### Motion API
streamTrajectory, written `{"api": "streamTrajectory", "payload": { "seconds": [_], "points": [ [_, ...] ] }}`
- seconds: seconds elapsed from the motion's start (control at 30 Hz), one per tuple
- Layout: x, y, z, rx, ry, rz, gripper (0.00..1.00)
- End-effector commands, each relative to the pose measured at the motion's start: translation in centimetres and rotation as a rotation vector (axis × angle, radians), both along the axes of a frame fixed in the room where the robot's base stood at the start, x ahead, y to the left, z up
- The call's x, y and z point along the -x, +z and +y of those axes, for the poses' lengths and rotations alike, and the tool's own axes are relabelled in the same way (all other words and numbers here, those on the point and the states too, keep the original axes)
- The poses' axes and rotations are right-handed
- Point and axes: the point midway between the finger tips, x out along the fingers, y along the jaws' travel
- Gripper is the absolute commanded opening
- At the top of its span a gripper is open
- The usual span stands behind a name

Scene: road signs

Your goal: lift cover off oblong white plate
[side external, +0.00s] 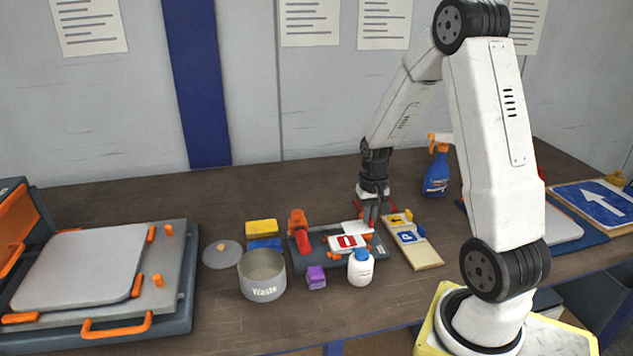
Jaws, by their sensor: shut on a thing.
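My gripper (370,218) points down over the back right of a dark fixture (377,250) in the middle of the bench. It is shut on a thin white cover (354,227), which shows as a pale sheet at the fingertips. The oblong white plate (334,245), with a red sign printed on it, lies on the fixture just in front of and below the cover. Whether the cover still touches the plate is too small to tell. A white bottle with a blue cap (360,268) stands in front and hides part of the fixture.
A waste pot (262,278), its lid (222,254), a purple block (316,278) and yellow and blue sponges (262,229) stand left of the fixture. A sign board (414,242) lies to the right. A blue spray bottle (436,170) stands behind. A large press (85,265) fills the left.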

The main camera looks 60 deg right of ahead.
Motion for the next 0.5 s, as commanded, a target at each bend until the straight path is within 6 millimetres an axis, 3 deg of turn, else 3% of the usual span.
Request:
{"api": "streamTrajectory", "payload": {
  "seconds": [0.27, 0.5],
  "points": [
    [2.4, 3.3, 1.4, 0.002, -0.001, -0.002, 0.00],
    [5.4, 4.8, 3.1, 0.002, -0.001, -0.002, 0.00]
  ]
}}
